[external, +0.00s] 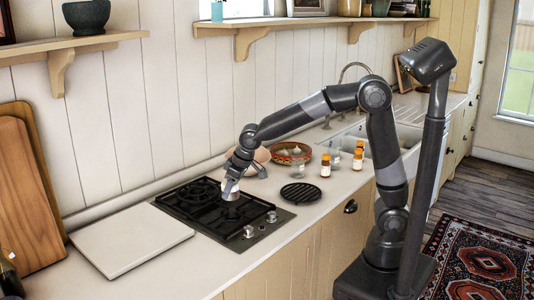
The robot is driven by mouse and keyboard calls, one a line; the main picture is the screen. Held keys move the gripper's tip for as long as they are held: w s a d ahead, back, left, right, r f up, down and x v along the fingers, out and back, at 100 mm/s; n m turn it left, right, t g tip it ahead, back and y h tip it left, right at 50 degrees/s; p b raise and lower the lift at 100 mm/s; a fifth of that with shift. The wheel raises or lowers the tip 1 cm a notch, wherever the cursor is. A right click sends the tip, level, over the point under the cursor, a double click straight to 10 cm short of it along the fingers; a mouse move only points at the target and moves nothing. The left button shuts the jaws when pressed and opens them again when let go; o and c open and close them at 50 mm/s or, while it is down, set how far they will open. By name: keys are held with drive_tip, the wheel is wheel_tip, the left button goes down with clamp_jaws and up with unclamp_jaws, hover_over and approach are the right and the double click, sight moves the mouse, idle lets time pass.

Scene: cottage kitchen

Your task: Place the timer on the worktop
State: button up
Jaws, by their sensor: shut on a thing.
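My gripper (231,181) is over the black hob. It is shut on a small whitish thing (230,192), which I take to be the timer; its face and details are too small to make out. The thing is at or just above the hob's grates, and I cannot tell whether it touches them. The pale worktop (150,273) runs along the wall, around the hob and on to the sink.
The hob (184,212) has knobs on its right. A white board (130,238) lies left of it. The front worktop strip is clear.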

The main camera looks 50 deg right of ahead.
drive_tip(key=s+a, duration=0.8)
drive_tip(key=a, duration=0.3)
drive_tip(key=s+a+f, duration=0.1)
drive_tip(key=a+f, duration=0.1)
drive_tip(key=a, duration=0.1)
drive_tip(key=s+a+f, duration=0.2)
drive_tip(key=a, duration=0.2)
drive_tip(key=s+a+f, duration=0.1)
drive_tip(key=a+f, duration=0.1)
drive_tip(key=a, duration=0.1)
drive_tip(key=shift+s+a+f, duration=0.15)
drive_tip(key=shift+a, duration=0.25)
drive_tip(key=shift+s+a+f, duration=0.1)
drive_tip(key=shift+a+f, duration=0.1)
drive_tip(key=shift+f, duration=1.95)
drive_tip(key=shift+f, duration=0.1)
drive_tip(key=o, duration=1.2)
